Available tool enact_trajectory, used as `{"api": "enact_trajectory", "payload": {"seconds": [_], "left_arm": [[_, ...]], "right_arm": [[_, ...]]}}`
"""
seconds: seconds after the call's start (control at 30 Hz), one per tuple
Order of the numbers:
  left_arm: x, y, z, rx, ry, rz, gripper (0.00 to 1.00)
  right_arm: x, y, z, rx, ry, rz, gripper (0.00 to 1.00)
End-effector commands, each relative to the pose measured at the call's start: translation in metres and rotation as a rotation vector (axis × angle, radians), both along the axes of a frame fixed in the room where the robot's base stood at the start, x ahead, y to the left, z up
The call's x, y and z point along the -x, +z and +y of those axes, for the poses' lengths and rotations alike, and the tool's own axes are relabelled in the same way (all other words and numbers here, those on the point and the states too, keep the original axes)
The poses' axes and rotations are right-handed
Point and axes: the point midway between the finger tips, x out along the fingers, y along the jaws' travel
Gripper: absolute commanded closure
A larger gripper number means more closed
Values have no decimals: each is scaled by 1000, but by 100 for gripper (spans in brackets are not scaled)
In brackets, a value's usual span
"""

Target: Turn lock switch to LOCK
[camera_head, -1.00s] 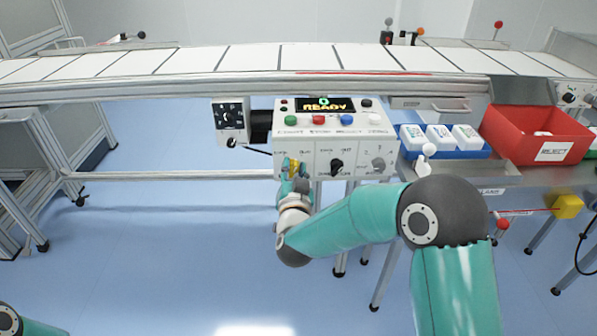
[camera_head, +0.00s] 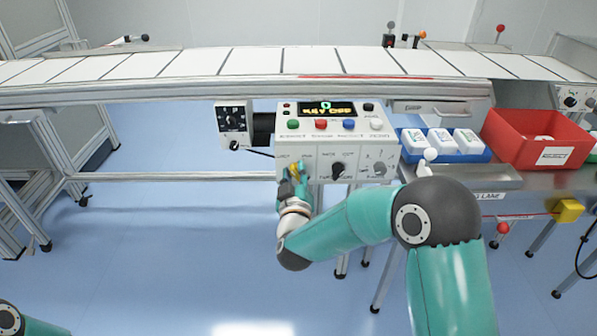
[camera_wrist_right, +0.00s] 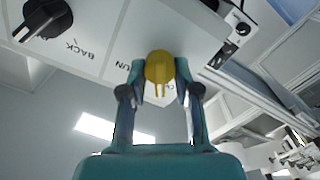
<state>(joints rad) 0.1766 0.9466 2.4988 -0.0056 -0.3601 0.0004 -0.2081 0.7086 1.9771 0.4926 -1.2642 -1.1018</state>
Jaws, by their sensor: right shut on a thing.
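The lock switch, a yellow knob (camera_head: 294,170), sits at the left end of the control box's front face, below the row of coloured buttons. My right gripper (camera_head: 293,177) is at the knob and covers part of it. In the right wrist view the yellow knob (camera_wrist_right: 159,68) lies between the two fingertips of my right gripper (camera_wrist_right: 160,82), which is shut on it. The label beside the knob is partly hidden, with "UN" showing. The display (camera_head: 327,109) reads "KEY OFF". My left gripper is not in view.
A black selector knob (camera_head: 338,169) is right of the lock switch; it also shows in the right wrist view (camera_wrist_right: 45,18). A blue tray (camera_head: 459,156) with white containers and a red bin (camera_head: 500,143) stand at right.

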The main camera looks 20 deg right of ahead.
Motion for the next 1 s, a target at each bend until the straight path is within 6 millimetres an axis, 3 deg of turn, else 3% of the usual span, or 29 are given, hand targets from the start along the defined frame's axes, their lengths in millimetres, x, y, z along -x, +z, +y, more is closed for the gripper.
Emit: {"api": "enact_trajectory", "payload": {"seconds": [0.03,0.4,0.97,1.0], "left_arm": [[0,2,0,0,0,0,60],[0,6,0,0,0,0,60],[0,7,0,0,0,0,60],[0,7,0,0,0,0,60]], "right_arm": [[2,-9,-1,32,-3,34,100],[2,-10,-1,207,-2,85,100],[2,-10,-1,235,-2,91,100],[2,-10,-1,235,-2,91,63]]}}
